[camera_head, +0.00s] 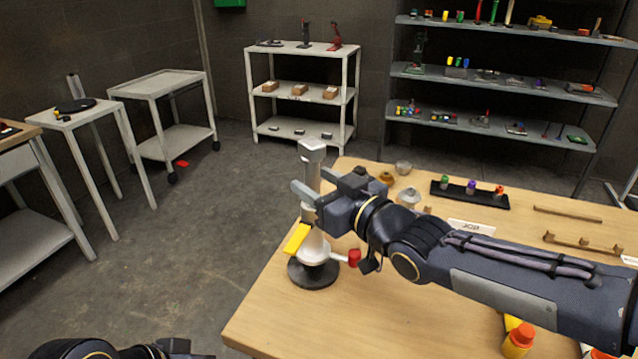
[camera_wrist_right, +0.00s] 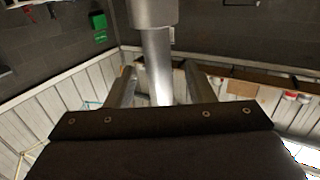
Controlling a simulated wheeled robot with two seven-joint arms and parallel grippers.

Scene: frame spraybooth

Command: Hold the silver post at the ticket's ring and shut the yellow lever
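The silver post (camera_head: 311,172) stands upright on a round black base (camera_head: 314,272) at the left edge of the wooden table. A yellow lever (camera_head: 297,238) sticks out low on its left side, and a red knob (camera_head: 354,257) on its right. My right gripper (camera_head: 304,203) is around the post above the lever, fingers apart. In the right wrist view the post (camera_wrist_right: 156,60) stands between the two fingers (camera_wrist_right: 159,85), with a gap seen on each side. The ticket card (camera_head: 470,227) lies on the table; its print is too small to read surely. My left fingers are not seen.
Small jars (camera_head: 408,197) and a black rack (camera_head: 470,192) with coloured items stand behind my right forearm. Wooden sticks (camera_head: 568,214) lie at right, and an orange bottle (camera_head: 518,340) stands at the front.

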